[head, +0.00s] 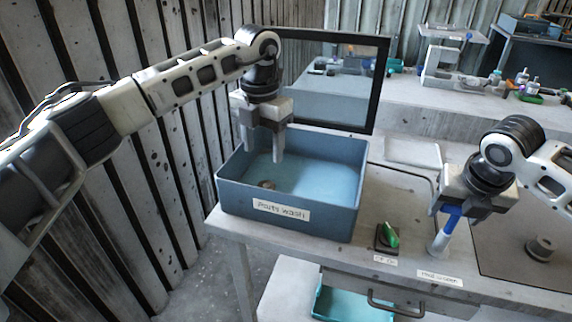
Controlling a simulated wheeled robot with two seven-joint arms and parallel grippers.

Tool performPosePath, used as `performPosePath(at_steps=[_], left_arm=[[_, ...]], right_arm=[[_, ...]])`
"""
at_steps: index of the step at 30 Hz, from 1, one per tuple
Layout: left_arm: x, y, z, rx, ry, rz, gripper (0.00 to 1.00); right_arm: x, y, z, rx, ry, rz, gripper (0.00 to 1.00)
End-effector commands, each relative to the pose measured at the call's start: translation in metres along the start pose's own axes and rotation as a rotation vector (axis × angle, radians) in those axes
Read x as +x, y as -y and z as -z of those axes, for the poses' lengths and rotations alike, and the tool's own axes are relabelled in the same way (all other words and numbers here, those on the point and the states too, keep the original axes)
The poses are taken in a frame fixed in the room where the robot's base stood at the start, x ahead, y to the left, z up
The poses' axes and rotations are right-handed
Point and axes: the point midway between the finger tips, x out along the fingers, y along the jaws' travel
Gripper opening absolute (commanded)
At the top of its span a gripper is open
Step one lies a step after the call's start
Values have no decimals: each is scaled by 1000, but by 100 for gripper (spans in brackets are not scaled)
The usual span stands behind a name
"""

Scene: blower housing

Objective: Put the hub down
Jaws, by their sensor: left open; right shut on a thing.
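My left gripper (262,150) is open and points down over the blue "Parts wash" bin (235,195), with nothing between its fingers. A small brownish round part (267,184) lies on the bin floor below it. A grey round stepped part (541,247) stands on the dark mat at the right. I cannot tell for sure which of these two is the hub. My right gripper (453,210) is shut on a blue-and-white tool (441,238), which hangs tilted, its white lower end close to the bench top.
A green rocker switch (389,236) on a dark base sits right of the bin. A dark-framed clear panel (335,85) stands behind the bin. A teal tray (350,302) shows in a drawer below. Small items stand on the back bench (415,105).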

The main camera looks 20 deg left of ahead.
Motion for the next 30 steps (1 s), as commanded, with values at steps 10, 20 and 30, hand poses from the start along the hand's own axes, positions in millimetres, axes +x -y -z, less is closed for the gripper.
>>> performPosePath(at_steps=[10, 20, 30], left_arm=[[-26, 0, 0, 0, -1, 1, 56], [-26, 0, 0, 0, -1, 1, 56], [-26, 0, 0, 0, -1, 1, 56]], right_arm=[[1, 1, 0, 2, -1, 2, 39], [-1, 1, 0, 2, -2, 2, 39], [-19, 1, -6, 2, 1, 2, 39]])
